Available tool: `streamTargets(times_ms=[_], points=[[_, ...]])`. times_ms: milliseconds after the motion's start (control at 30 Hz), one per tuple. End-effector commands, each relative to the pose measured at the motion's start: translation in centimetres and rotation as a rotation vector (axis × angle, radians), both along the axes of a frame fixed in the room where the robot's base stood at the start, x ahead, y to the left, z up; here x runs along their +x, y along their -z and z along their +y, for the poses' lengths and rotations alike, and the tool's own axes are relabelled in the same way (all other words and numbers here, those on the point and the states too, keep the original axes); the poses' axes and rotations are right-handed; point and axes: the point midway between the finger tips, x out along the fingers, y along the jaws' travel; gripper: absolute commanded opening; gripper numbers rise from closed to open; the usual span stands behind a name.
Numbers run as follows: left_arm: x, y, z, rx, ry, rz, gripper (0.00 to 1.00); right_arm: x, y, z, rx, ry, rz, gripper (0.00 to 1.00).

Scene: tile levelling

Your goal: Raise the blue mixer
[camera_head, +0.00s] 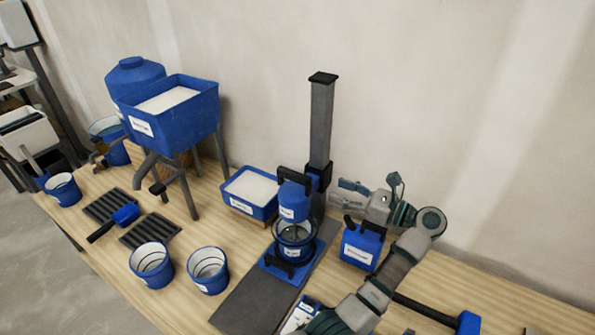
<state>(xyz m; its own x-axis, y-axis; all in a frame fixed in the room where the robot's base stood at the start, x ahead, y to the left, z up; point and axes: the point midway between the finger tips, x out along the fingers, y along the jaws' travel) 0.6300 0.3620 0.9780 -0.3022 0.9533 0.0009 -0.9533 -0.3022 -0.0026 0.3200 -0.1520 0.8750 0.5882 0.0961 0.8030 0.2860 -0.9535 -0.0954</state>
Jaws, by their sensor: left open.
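The blue mixer (294,200) has a black handle on top and sits on a tall dark column (321,120). Its whisk reaches down into a blue bucket (294,255) standing on a blue base on the table. My left gripper (340,192) is open and points left, to the right of the mixer and close to the column's lower part. It looks apart from the mixer handle, but the depth between them is hard to judge. My right gripper is not in view.
A blue jug-like container (361,246) stands just below my left gripper. A blue tub of white powder (250,190) is left of the mixer. Two empty blue buckets (151,265) (208,270) stand at the front left. A blue-headed mallet (467,322) lies right. A dark mat (248,305) lies in front.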

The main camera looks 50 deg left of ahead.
Motion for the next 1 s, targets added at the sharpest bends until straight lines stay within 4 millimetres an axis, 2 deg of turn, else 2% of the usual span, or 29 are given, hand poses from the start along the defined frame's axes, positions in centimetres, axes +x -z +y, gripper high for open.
streamTargets(times_ms=[33,300,500,700,1000], points=[[-0.4,0.0,1.3,0.002,-0.005,-0.001,0.48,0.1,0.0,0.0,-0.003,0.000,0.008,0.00],[-2.4,0.1,7.5,0.003,-0.004,0.001,0.48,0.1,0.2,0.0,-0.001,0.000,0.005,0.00],[-3.5,0.2,11.1,0.002,-0.003,0.003,0.48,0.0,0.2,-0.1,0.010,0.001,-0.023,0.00],[-4.0,0.1,12.9,0.001,-0.001,0.003,0.48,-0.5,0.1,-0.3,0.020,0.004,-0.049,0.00],[-4.1,0.0,13.2,0.000,0.000,0.002,0.48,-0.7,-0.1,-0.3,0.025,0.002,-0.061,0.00]])
